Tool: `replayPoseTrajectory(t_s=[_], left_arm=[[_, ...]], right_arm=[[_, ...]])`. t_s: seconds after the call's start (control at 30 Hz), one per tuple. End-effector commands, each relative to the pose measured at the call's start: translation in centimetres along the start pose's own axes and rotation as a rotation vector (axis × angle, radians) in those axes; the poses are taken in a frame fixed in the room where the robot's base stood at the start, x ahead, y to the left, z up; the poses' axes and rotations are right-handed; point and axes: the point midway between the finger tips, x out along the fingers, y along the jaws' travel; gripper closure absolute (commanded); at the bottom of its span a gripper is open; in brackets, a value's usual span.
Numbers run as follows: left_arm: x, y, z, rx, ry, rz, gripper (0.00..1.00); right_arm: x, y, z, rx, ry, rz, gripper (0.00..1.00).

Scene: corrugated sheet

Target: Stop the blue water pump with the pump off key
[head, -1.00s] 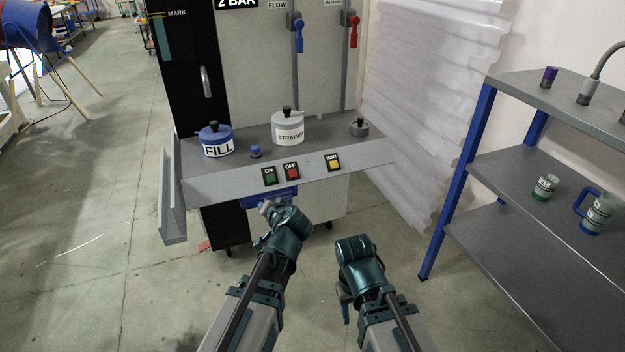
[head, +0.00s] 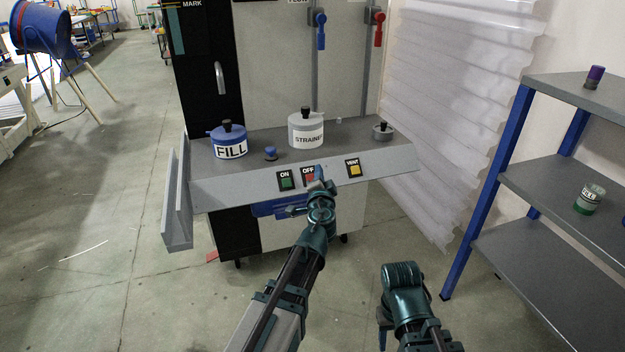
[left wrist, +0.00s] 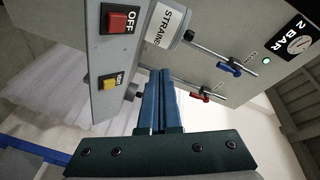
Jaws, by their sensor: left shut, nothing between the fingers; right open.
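The red OFF key (head: 309,181) is on the sloping front panel, between the green ON key (head: 286,181) and the yellow VENT key (head: 353,169). My left gripper (head: 319,174) is shut and empty in front of the panel and overlaps the OFF key's right side in the head view. In the left wrist view, the OFF key (left wrist: 119,21) shows unobstructed up and left of the shut blue fingers (left wrist: 161,100), so contact is not evident. My right gripper (head: 384,335) is open, low and away from the panel. A blue part (head: 278,207) shows under the panel; I cannot tell if it is the pump.
A blue FILL pot (head: 228,140), a white STRAINER pot (head: 306,130) and a small blue knob (head: 270,153) stand on the ledge. A blue lever (head: 320,30) and a red lever (head: 378,30) are above. A grey shelf rack (head: 560,170) stands at the right.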

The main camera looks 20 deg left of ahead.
Motion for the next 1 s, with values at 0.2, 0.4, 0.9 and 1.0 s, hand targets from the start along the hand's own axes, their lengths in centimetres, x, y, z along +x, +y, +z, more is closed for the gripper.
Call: replayPoseTrajectory(t_s=[0.2,0.4,0.9,1.0], left_arm=[[0.4,0.4,0.3,0.0,-0.001,0.0,1.0],[1.6,1.4,1.1,0.0,0.0,0.0,1.0],[5.8,4.5,4.3,-0.002,-0.002,0.0,1.0],[6.1,4.6,4.5,-0.001,-0.001,0.0,1.0]], right_arm=[[0.5,-0.1,0.0,0.0,0.0,0.0,0.5],[1.8,-0.2,-0.1,0.0,0.0,0.0,0.5],[6.1,-0.6,-0.4,0.0,0.0,0.0,0.5],[6.3,-0.6,-0.4,0.0,0.0,0.0,0.5]])
